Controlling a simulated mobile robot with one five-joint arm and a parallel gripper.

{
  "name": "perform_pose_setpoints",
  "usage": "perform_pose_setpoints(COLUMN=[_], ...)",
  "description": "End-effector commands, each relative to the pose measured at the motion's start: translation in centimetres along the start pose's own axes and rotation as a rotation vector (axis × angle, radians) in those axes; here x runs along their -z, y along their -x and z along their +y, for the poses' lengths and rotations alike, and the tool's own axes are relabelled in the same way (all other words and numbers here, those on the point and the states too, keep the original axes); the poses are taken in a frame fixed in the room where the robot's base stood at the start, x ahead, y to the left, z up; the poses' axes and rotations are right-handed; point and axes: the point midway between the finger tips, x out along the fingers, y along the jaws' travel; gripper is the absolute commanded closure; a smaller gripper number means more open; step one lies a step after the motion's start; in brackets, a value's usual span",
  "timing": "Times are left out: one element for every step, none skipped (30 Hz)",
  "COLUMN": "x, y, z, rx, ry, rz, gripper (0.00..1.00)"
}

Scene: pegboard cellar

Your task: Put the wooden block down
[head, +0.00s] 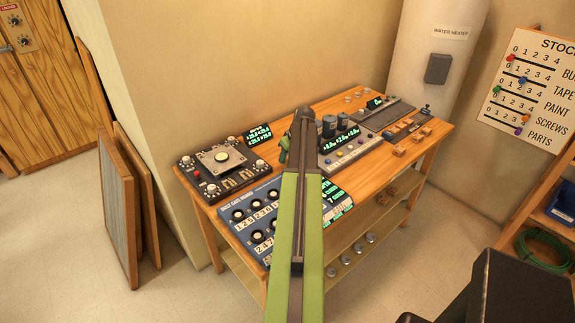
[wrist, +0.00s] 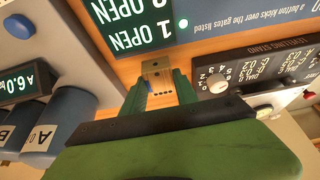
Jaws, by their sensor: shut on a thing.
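In the wrist view, my gripper (wrist: 159,82) has its two green fingers closed on a small wooden block (wrist: 155,68) with dark marks on its face. Bare orange-brown bench wood shows behind the block; I cannot tell whether the block touches it. In the head view, my gripper (head: 284,150) is over the left-middle part of the wooden workbench (head: 345,195). My arm covers the middle of the bench there, and the held block cannot be made out.
A levelling stand (head: 222,160) is at the bench's left, a blue gate panel (head: 245,213) in front. Dark canisters (head: 329,126) stand on a console (head: 350,148) right of my gripper. Several small wooden blocks (head: 399,151) lie farther right. A water heater (head: 430,60) stands behind.

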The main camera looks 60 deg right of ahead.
Motion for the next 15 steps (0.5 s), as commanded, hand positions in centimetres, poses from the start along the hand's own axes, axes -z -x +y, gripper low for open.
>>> perform_pose_setpoints(x=[-0.7,-0.9,-1.2,-1.3,-1.4,-1.4,-1.3,-1.2,-1.2,-1.2,-1.2,-1.2,-1.2,-1.2,-1.3], y=[-1.6,-2.2,-2.8,-3.2,-3.3,-3.3,-3.2,-3.0,-2.9,-2.9,-2.9,-2.9,-3.0,-3.1,-3.2], z=[0.0,0.0,0.0,0.0,0.0,0.0,0.0,0.0,0.0,0.0,0.0,0.0,-0.1,-0.1,-0.1], rx=[0.0,0.0,0.0,0.0,0.0,0.0,0.0,0.0,0.0,0.0,0.0,0.0,0.0,0.001,0.001], ry=[0.0,0.0,0.0,0.001,0.001,0.001,0.001,0.001,0.001,0.001,0.001,0.001,0.001,0.001,0.001], rz=[0.0,0.0,0.0,0.0,0.0,0.0,0.0,0.0,0.0,0.0,0.0,0.0,0.0,0.0,0.0], gripper=[1.0,1.0,1.0,1.0,1.0,1.0,1.0,1.0,1.0,1.0,1.0,1.0,1.0,1.0,1.0])
